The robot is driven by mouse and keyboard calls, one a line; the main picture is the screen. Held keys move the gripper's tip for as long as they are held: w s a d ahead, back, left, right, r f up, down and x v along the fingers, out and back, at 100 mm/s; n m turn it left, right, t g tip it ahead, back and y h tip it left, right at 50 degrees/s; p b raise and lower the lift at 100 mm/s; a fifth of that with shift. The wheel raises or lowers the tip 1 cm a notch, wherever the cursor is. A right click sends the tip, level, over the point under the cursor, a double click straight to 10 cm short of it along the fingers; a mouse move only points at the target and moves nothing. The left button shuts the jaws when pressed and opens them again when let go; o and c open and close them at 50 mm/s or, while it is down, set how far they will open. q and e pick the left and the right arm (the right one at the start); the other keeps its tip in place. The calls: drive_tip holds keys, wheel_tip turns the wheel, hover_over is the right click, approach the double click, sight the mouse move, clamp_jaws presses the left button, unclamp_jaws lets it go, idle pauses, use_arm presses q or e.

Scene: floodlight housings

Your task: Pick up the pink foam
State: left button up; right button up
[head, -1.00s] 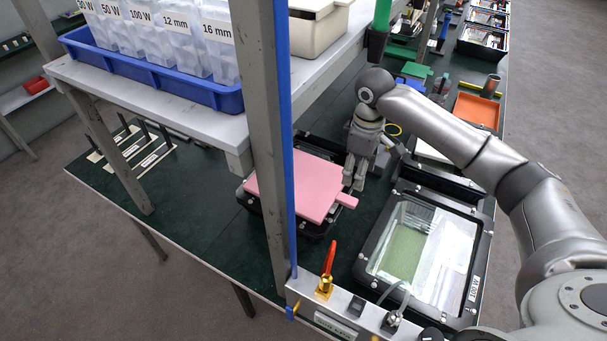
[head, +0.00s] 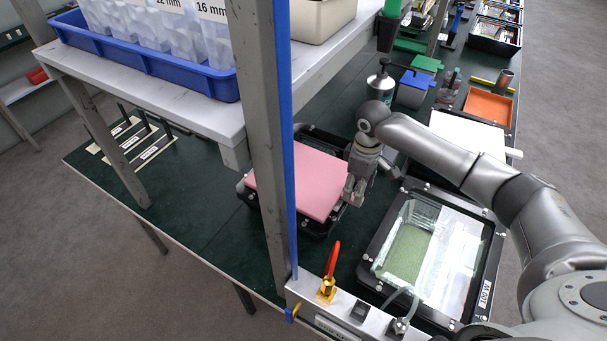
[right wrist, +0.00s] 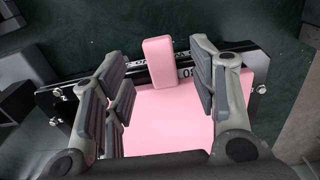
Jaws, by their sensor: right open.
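The pink foam (head: 300,182) is a flat sheet with a tab, lying on a black floodlight housing (head: 322,229). The grey post hides part of its left side. In the right wrist view the foam (right wrist: 160,115) and its tab (right wrist: 158,62) show between the fingers. My right gripper (head: 354,196) is at the foam's right edge, where it hides the tab in the head view. In the right wrist view my right gripper (right wrist: 160,85) is open, with fingers on either side of the tab and apart from it. My left gripper is not in view.
A grey post (head: 262,150) and a shelf with a blue bin (head: 150,65) stand left of my right arm. A glass-fronted floodlight (head: 425,255) lies to the right. A dark bottle (head: 380,85) stands behind.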

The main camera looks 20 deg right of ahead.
drive_tip(key=shift+w+a+f+p, duration=0.15)
drive_tip(key=shift+f+p, duration=0.15)
drive_tip(key=shift+f, duration=1.55)
drive_tip(key=c, duration=1)
